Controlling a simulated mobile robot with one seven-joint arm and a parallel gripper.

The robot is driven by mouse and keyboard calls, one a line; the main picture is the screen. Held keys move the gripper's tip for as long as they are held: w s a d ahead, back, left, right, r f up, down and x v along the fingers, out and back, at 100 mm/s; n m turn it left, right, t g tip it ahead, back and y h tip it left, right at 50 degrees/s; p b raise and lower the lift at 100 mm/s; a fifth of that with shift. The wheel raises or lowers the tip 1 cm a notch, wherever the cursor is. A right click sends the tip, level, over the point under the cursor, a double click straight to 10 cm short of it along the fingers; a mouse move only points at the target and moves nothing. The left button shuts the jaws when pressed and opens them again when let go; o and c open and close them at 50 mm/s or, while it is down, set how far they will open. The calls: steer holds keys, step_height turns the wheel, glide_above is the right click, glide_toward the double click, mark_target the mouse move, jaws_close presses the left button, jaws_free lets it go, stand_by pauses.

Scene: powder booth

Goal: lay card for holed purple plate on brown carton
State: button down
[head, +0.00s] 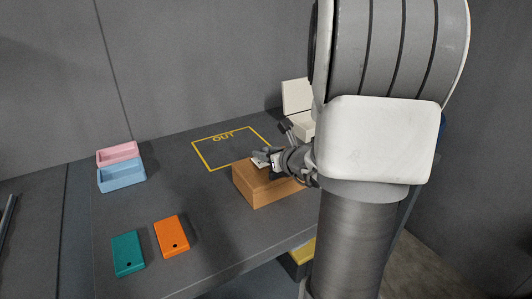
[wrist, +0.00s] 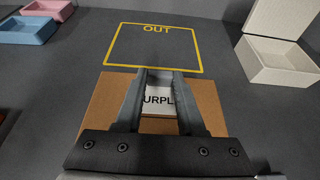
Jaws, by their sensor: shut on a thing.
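A white card (wrist: 158,100) printed with "PURPL" and partly hidden letters shows between my fingers in the wrist view. My gripper (wrist: 158,75) is shut on the card, over the top of the brown carton (wrist: 100,100). In the head view, my gripper (head: 268,160) is at the top of the carton (head: 262,188), and a bit of the white card shows there. I cannot tell whether the card touches the carton top. No purple plate shows in either view.
A yellow outline marked OUT (head: 208,166) lies behind the carton, empty. A teal holed plate (head: 128,252) and an orange holed plate (head: 172,235) lie front left. Pink (head: 118,152) and blue (head: 122,176) trays stand back left. An open white box (wrist: 278,65) stands at right.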

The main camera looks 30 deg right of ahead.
steer(key=shift+f, duration=0.15)
stand_by(0.5)
steer(key=shift+c, duration=2.2)
jaws_free()
steer(key=shift+s, duration=0.1)
